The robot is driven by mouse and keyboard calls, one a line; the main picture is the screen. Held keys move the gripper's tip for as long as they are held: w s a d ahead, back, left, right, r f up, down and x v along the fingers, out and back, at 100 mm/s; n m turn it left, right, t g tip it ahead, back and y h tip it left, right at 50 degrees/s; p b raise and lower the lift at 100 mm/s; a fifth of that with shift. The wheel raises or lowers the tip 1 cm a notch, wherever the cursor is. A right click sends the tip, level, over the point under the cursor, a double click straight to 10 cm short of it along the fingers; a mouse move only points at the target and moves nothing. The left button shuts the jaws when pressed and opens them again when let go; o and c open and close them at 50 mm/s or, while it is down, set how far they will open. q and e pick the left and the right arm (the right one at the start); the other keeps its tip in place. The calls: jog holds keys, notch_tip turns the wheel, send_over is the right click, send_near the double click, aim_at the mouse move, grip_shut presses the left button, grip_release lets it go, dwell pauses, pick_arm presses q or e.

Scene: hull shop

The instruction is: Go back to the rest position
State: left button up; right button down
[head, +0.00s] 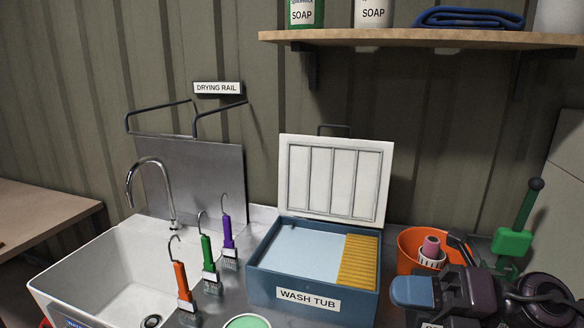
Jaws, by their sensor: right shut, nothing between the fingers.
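My right gripper (412,291) is at the lower right of the head view, with its arm coming in from the right edge. Its blue-tipped fingers point left and are shut with nothing between them. It is just right of the blue wash tub (265,284) and in front of the orange bucket (408,250). It hides part of the counter and most of a label below it. My left gripper is not in view.
The tub's white lid (333,180) stands open, with a yellow ribbed strip (359,262) inside. Orange (183,282), green (208,262) and purple (229,236) hooked brushes stand by the sink (70,270). A green-headed tool (512,241) stands behind my right arm. A shelf (420,39) is above.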

jog(key=w+d+f+m+t+h, duration=0.1)
jog(key=d+f+m+t+h, duration=0.65)
jog(key=m, duration=0.85)
jog(key=d+f+m+t+h, duration=0.5)
jog(key=m+h, duration=0.6)
jog(key=m, duration=0.5)
jog(key=s+f+m+g, duration=0.7)
jog(key=s+f+g, duration=0.6)
jog(key=s+f, duration=0.4)
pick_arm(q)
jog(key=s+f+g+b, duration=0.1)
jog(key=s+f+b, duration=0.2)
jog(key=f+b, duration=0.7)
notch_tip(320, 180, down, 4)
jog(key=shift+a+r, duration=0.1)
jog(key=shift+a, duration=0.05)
pick_arm(e)
jog(key=w+f+t, duration=0.2)
jog(key=f+t, duration=0.2)
jog(key=f, duration=0.6)
jog(key=w+f+n+t, duration=0.1)
jog(key=w+f+t, duration=0.2)
jog(key=f, duration=0.7)
jog(key=shift+w+a+f+t+y, duration=0.15)
jog(key=shift+a+f+t+y, duration=0.2)
jog(key=shift+y, duration=0.1)
